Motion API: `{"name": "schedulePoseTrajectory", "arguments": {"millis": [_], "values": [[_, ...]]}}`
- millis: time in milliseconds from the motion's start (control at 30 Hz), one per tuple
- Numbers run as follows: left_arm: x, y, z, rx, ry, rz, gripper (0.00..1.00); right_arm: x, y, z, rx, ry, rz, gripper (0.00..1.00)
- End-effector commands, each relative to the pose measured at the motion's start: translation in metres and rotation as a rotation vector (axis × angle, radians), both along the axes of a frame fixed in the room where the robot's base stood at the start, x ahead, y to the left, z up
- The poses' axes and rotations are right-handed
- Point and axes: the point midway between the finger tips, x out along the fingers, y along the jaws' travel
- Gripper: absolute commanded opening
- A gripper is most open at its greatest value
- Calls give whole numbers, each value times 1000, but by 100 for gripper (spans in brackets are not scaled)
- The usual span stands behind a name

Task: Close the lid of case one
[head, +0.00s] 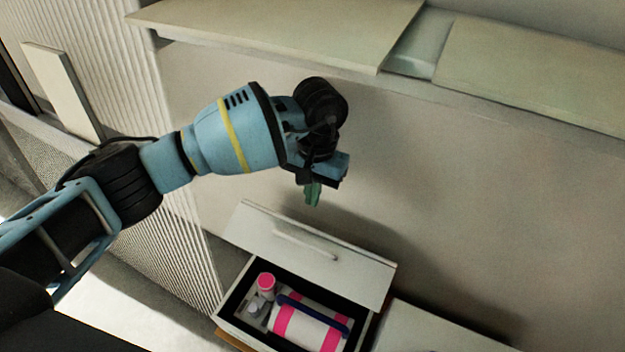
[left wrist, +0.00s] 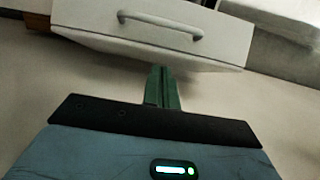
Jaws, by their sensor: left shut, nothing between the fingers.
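An open white case (head: 225,318) with a dark interior stands at the bottom of the head view. Its pale lid (head: 350,266), with a bar handle (head: 305,243), is raised and leans back on the far side. I cannot read a label showing which case is case one. My left gripper (head: 312,197) is shut and empty, above and beyond the lid's far edge, pointing down. In the left wrist view, the green fingertips (left wrist: 162,80) are together, just below the edge of the lid (left wrist: 110,32) in the picture; contact cannot be told. My right gripper is out of view.
The case holds a pink-capped bottle (head: 266,284) and a pink-and-white cylinder (head: 312,329) with a dark blue bar. Another white case (head: 430,332) stands at its right, partly cut off. The beige surface (head: 480,220) right of my gripper is clear.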

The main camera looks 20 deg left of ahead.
Motion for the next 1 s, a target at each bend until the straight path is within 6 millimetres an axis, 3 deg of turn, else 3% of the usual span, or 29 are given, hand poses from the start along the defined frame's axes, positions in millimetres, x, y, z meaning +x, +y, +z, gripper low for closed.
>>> {"name": "schedulePoseTrajectory", "arguments": {"millis": [233,500,1000], "values": [[-7,1,-47,-1,4,0,0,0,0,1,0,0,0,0],[-33,6,-62,-1,1,-1,0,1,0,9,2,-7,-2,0],[-38,7,-66,-1,0,-1,0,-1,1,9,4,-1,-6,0]]}}
